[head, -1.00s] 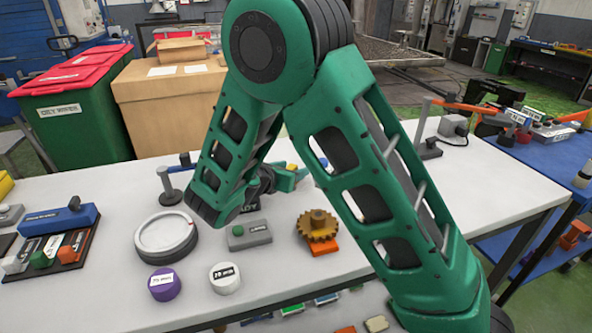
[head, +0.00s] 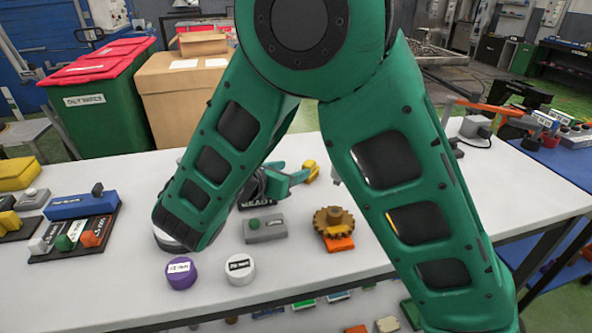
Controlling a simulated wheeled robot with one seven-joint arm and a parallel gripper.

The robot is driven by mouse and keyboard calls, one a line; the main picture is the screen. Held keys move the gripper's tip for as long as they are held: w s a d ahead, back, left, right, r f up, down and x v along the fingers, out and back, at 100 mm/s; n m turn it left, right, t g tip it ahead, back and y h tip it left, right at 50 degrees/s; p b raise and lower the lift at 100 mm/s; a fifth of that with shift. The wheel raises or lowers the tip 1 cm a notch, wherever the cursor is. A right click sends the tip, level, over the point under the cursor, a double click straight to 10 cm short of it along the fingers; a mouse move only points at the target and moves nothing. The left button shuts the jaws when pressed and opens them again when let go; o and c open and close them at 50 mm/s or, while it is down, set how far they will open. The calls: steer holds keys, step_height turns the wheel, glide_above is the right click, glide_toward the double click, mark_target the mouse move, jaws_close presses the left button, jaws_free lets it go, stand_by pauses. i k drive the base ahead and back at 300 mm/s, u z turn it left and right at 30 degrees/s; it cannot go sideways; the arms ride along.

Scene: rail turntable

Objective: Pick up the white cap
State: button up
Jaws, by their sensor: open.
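The white cap (head: 239,270) is a short round cylinder with a dark-lettered label. It stands near the front edge of the table, just right of a similar purple cap (head: 181,273). My gripper (head: 303,176) is open, behind my green forearm and beyond the white cap, farther back over the table. Its teal fingers point right, and part of it is hidden by my arm. I see nothing held between the fingers.
A grey block with a green button (head: 265,229) and a brown gear on an orange base (head: 334,226) stand behind and right of the cap. A dark tray (head: 75,240) lies left.

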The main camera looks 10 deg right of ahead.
mark_target(239, 269)
steer(key=k, duration=0.85)
